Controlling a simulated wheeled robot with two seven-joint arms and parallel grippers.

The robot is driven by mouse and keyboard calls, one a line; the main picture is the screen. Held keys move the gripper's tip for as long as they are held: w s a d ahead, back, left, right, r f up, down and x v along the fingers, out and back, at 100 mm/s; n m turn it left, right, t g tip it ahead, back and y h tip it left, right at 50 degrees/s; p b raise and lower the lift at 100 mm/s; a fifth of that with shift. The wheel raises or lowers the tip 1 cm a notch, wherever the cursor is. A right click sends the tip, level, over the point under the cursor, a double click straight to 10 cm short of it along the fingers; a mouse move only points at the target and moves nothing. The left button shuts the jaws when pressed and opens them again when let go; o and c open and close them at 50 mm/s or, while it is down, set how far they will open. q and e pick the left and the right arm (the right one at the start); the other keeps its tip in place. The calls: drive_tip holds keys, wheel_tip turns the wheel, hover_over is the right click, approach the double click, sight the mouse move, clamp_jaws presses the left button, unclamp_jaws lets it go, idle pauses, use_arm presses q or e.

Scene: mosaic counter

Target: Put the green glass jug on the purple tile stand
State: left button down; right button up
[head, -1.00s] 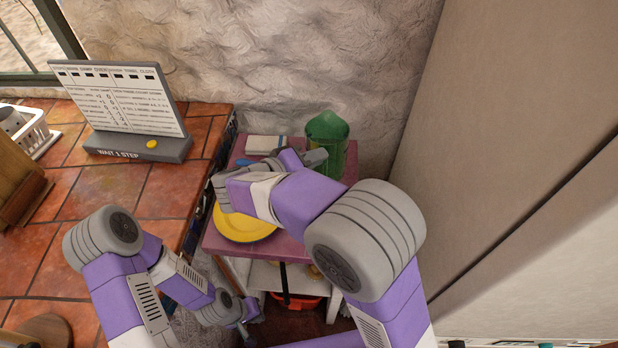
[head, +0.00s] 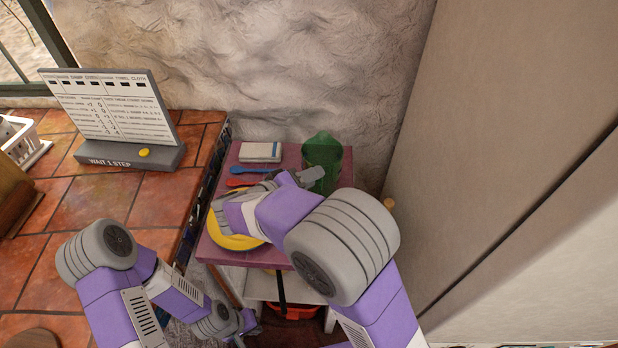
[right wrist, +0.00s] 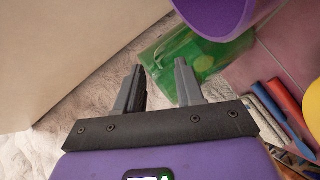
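The green glass jug (head: 322,150) is at the back right of the purple tile stand (head: 290,155), upright in the head view. I cannot tell whether its base touches the stand. My right gripper (head: 312,178) is at the jug's near side. In the right wrist view, green glass of the jug (right wrist: 215,55) shows between and beyond the fingertips (right wrist: 160,66), which appear closed on part of it. The stand's pinkish tiled top (right wrist: 298,45) shows there at the right. My left gripper (head: 240,335) hangs low beside the counter; its fingers are too unclear to read.
A yellow plate (head: 232,242), a blue spoon (head: 250,170), a red spoon (head: 238,183) and a whitish box (head: 260,151) share the stand. A rough stone wall stands behind and a tall beige panel (head: 500,130) at the right. A tiled counter (head: 90,195) with a sign is at the left.

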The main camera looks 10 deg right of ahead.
drive_tip(key=p+v, duration=0.2)
drive_tip(key=v, duration=1)
idle(0.4)
